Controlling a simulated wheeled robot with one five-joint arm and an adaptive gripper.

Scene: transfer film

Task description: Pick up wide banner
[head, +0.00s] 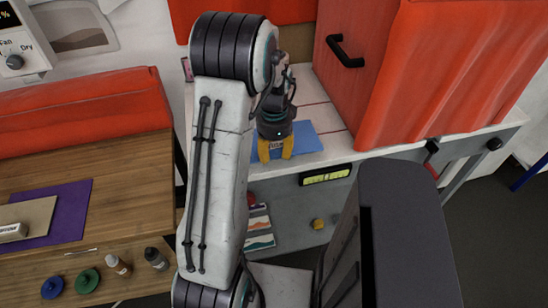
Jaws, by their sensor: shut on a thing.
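My gripper (276,154) reaches down over the white bench at the centre, its yellow fingertips pointing toward the bench's front edge. It is shut on a small pale piece with dark marks (276,145), mostly hidden between the fingers. This piece is likely the wide banner, but its marks are too small to read. A blue sheet (304,138) lies flat on the bench behind and beside the fingers. I cannot tell whether the piece touches the sheet.
A large red-covered box with a black handle (345,51) stands right of the gripper.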

